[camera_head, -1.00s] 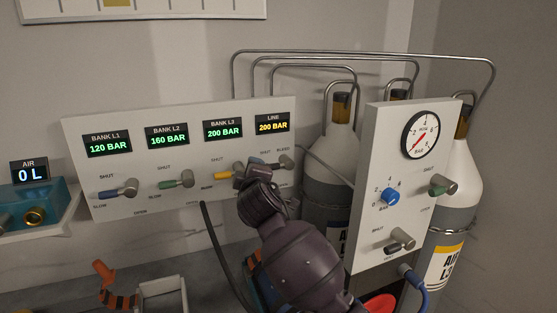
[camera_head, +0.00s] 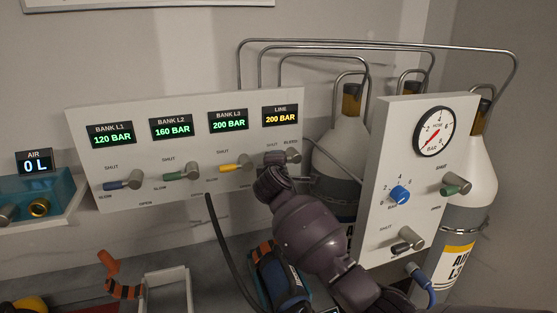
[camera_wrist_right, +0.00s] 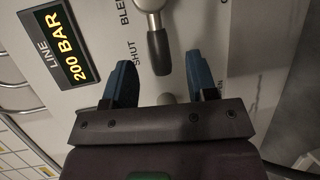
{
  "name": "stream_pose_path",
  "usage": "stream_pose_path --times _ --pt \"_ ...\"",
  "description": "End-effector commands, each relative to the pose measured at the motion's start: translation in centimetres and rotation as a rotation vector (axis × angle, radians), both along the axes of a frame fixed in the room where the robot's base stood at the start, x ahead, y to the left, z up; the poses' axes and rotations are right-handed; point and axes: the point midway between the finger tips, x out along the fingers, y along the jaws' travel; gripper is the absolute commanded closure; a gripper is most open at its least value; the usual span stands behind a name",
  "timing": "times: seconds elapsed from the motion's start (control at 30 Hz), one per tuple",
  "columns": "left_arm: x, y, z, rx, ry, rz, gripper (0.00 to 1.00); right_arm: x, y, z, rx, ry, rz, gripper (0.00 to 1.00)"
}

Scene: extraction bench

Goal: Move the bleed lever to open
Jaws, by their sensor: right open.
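The bleed lever (camera_head: 293,155) sits at the right end of the white valve panel (camera_head: 85,130), under the LINE display (camera_head: 281,115) reading 200 BAR. In the head view my right gripper (camera_head: 276,158) is in front of the panel and hides part of it. In the right wrist view the bleed lever (camera_wrist_right: 158,48) has a metal hub and a dark handle. The open right gripper (camera_wrist_right: 159,75) has one blue finger on either side of the handle's end, with gaps on both sides. The SHUT label is left of the handle. My left gripper is not in view.
The blue (camera_head: 124,182), green (camera_head: 182,173) and yellow (camera_head: 236,165) bank levers are left of my gripper. A gauge panel (camera_head: 400,130) with a red-needled dial and gas cylinders (camera_head: 340,150) stand close on the right. A black hose (camera_head: 225,235) hangs below the panel.

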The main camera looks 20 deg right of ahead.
Motion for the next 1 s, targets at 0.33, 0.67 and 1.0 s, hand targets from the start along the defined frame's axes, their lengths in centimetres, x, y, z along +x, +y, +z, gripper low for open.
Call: stream_pose_path --times 0.33,0.67,1.0 --pt "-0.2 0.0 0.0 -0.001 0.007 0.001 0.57 3.1 -1.2 -0.5 0.000 0.000 -0.001 0.47" --pt "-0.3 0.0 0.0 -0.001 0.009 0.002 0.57 3.5 -1.4 -0.7 0.001 -0.001 0.000 0.47" --pt "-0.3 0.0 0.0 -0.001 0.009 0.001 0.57 3.5 -1.4 -0.7 0.001 0.000 0.000 0.83"
